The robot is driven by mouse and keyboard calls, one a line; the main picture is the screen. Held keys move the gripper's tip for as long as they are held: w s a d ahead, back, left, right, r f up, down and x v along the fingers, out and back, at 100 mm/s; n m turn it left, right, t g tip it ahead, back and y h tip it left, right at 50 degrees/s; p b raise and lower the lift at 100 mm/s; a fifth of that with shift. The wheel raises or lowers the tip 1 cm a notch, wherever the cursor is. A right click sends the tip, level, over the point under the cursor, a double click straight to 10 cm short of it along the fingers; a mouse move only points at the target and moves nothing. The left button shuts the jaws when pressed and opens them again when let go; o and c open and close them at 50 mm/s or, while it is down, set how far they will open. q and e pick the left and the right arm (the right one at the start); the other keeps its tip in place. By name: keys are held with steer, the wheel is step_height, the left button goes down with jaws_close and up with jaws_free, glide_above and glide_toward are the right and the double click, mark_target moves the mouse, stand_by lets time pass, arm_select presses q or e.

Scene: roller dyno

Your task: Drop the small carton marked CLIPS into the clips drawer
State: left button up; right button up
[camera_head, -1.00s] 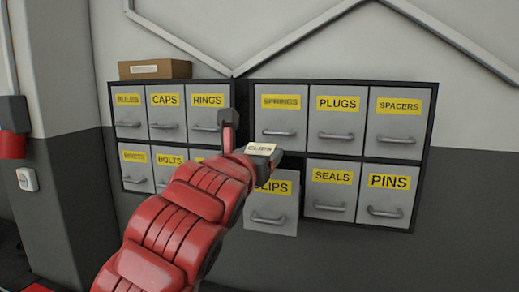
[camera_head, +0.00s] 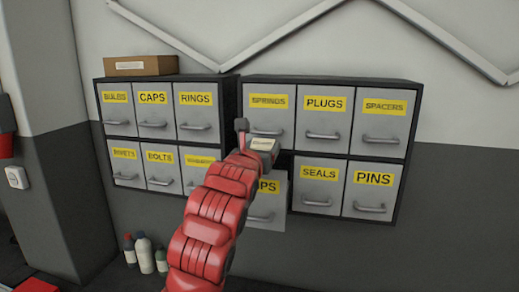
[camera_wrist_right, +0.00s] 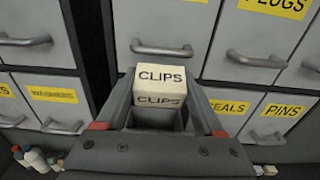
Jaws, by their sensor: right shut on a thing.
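My right gripper (camera_head: 258,142) is shut on a small cream carton (camera_head: 262,145), marked CLIPS in the right wrist view (camera_wrist_right: 162,86). It holds the carton at the top of the clips drawer (camera_head: 268,215), below the drawer marked SPRINGS (camera_head: 267,118). The clips drawer is pulled out, and my arm hides part of its front and label. In the right wrist view, a dark opening shows just below the carton between the fingers; how far the carton is above it I cannot tell. My left gripper is out of view.
Shut drawers surround it: SEALS (camera_head: 320,187) and PINS (camera_head: 371,190) to the right, BOLTS (camera_head: 160,171) to the left. A cardboard box (camera_head: 140,66) sits on the left cabinet. Bottles (camera_head: 145,253) stand low at the left.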

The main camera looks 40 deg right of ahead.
steer(key=shift+d, duration=0.1)
steer(key=o, duration=1.5)
steer(key=shift+c, duration=0.2)
steer(key=shift+s+a+b, duration=0.2)
steer(key=shift+a+b, duration=0.1)
steer(key=shift+b, duration=0.2)
steer(key=r+b+v, duration=0.1)
steer(key=b+v, duration=0.5)
steer(key=v, duration=0.3)
steer(key=shift+r, duration=0.4)
